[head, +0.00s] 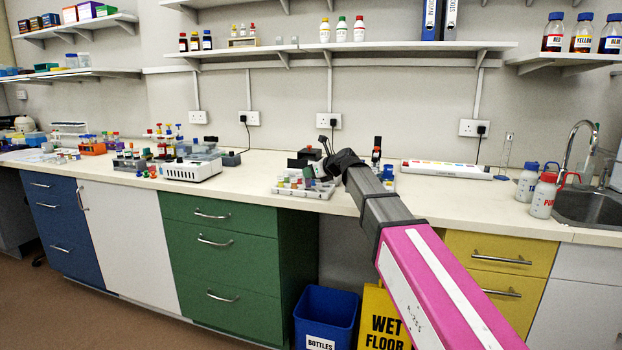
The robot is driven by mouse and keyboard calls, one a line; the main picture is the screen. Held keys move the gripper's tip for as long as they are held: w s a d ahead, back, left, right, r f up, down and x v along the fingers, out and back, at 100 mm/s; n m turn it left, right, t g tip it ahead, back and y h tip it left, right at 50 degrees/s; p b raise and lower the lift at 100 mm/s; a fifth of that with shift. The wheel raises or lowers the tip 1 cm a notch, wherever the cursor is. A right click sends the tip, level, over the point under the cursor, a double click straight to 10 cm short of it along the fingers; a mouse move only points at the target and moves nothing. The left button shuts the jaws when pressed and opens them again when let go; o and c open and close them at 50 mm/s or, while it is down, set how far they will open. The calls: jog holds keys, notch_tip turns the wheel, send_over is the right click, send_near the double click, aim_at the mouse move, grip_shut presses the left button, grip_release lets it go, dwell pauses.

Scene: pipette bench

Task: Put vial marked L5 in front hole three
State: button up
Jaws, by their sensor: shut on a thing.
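My arm reaches over the bench, and my gripper (322,172) is low over the right part of a pale rack (318,194). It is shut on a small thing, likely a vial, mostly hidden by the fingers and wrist. Several small vials with coloured caps (294,182) stand in the rack, just left of my gripper. The marks are too small to read, so I cannot tell which vial is L5. The holes of the rack are too small to make out, and my wrist covers part of it.
A dark device (305,157) stands behind the rack. A long white strip with coloured spots (446,170) lies to the right, then wash bottles (543,194) by the sink (588,208). A white block (191,171) stands to the left. The bench top between it and the rack is clear.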

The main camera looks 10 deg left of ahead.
jog(key=shift+f, duration=1)
jog(key=shift+f, duration=0.35)
jog(key=o, duration=0.9)
jog(key=shift+r, duration=0.1)
jog(key=shift+r, duration=0.2)
jog(key=v, duration=1.2)
jog(key=shift+s, duration=0.1)
